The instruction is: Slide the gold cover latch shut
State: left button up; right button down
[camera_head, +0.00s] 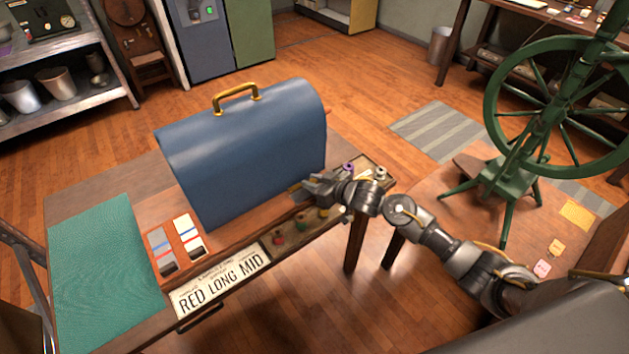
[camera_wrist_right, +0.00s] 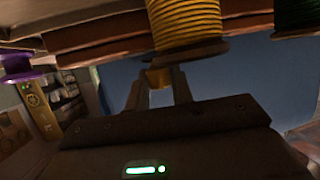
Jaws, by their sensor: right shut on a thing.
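A blue domed cover (camera_head: 240,150) with a gold handle (camera_head: 236,92) on top stands on a wooden base on the table. My right gripper (camera_head: 303,186) reaches in from the right to the cover's lower right front. In the right wrist view, my right gripper (camera_wrist_right: 158,88) is shut on a small gold piece, the gold cover latch (camera_wrist_right: 158,77), close to the blue wall. The fingers and a spool hide part of the latch, so how far it is slid cannot be told. My left gripper is not in view.
A sign (camera_head: 222,284), a teal mat (camera_head: 100,265) and a green spinning wheel (camera_head: 505,175) are around. Floor between the tables is clear.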

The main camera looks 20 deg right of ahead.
jog(key=a, duration=0.1)
jog(key=s+a, duration=0.1)
jog(key=a+p, duration=0.1)
jog(key=a, duration=0.1)
jog(key=shift+s, duration=0.3)
jog(key=c, duration=1.2)
grip_release()
jog(key=shift+c, duration=0.2)
jog(key=shift+d, duration=0.1)
jog(key=shift+s+d, duration=0.1)
jog(key=v, duration=1)
jog(key=shift+s, duration=0.25)
